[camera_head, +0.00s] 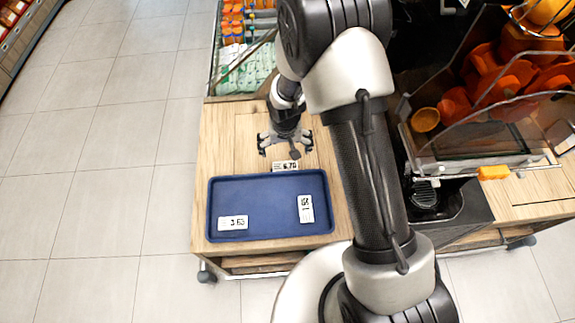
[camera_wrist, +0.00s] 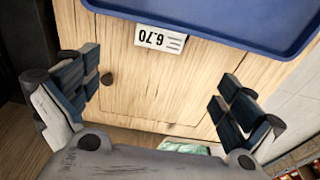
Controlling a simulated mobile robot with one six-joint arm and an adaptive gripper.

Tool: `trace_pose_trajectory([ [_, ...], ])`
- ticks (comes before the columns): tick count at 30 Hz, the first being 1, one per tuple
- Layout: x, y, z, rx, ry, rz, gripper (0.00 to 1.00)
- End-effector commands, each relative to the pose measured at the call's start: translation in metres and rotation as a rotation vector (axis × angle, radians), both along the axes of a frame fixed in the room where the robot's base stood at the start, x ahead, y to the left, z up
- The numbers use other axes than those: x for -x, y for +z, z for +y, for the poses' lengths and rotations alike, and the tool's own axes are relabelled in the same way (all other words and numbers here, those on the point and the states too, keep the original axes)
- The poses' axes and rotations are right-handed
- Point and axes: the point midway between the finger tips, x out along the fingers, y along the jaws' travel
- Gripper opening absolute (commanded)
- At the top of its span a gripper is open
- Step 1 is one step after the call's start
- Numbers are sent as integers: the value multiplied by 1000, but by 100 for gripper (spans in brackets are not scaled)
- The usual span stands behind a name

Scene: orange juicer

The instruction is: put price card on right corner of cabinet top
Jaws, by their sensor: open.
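A white price card (camera_head: 285,165) reading 6.70 is at the far edge of the blue tray on the wooden cabinet top (camera_head: 222,135). The same card (camera_wrist: 160,39) shows upside down in the wrist view, beside the tray rim; I cannot tell if it touches it. My gripper (camera_head: 285,147) is open and empty above the wood, just beyond this card. In the wrist view my gripper (camera_wrist: 160,88) has its fingers spread wide, with bare wood between them. Two more price cards, one reading 3.65 (camera_head: 233,223) and one turned sideways (camera_head: 305,208), lie in the tray.
The blue tray (camera_head: 270,180) covers the near part of the cabinet top; it also shows in the wrist view (camera_wrist: 230,18). A juicer (camera_head: 470,150) with oranges and a black drip area stands at the right. Bottles (camera_head: 232,30) stand behind the cabinet. Tiled floor is open at left.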

Motion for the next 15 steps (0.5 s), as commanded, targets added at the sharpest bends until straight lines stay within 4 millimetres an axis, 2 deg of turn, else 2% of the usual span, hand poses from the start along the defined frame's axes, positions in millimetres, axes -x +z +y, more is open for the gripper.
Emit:
trace_pose_trajectory([
  [1,-1,-16,-1,1,1,4,100],
  [6,-6,-53,-1,1,0,4,100],
  [12,-11,-81,0,1,1,2,100],
  [15,-12,-85,0,0,0,1,100],
])
